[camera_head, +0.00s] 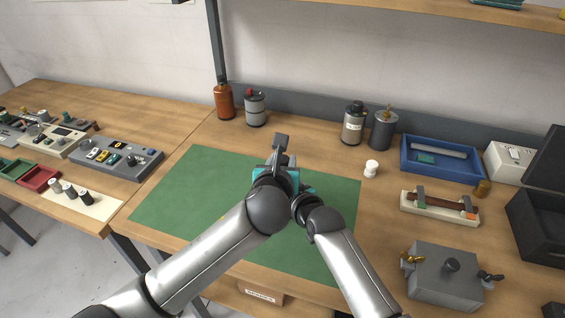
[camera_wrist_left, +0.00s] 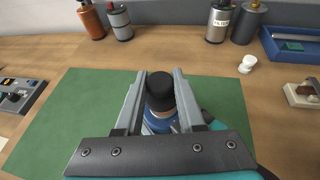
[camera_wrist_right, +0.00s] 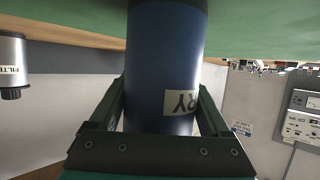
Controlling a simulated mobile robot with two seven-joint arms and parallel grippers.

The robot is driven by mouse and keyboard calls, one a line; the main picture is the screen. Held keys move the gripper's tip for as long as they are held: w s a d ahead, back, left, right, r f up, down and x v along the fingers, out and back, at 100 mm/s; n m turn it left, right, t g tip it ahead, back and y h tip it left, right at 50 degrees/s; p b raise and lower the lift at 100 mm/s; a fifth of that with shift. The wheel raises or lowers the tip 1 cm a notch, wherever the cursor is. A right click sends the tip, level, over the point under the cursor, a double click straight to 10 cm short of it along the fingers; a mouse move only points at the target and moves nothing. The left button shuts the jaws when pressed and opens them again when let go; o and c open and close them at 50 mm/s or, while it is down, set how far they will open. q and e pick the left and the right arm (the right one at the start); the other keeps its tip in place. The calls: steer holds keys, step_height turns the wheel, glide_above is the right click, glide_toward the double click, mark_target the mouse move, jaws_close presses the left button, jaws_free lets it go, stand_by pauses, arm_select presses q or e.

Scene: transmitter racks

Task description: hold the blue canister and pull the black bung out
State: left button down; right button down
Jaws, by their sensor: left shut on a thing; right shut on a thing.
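The blue canister (camera_wrist_right: 160,70) fills the middle of the right wrist view, seen upside down, with a pale label ending in "RY". My right gripper (camera_wrist_right: 163,92) has its fingers on both sides of it and is shut on it. The black bung (camera_wrist_left: 159,88) stands at the top of the canister, whose blue body (camera_wrist_left: 160,122) shows below it in the left wrist view. My left gripper (camera_wrist_left: 163,76) is shut on the bung, one finger on each side. In the head view my left gripper (camera_head: 280,156) is over the green mat; my arms hide the canister.
A white spool (camera_head: 371,169) and blue tray (camera_head: 407,160) are right.

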mark_target(283, 159)
arm_select(q)
steer(key=shift+r, duration=2.05)
arm_select(e)
jaws_free()
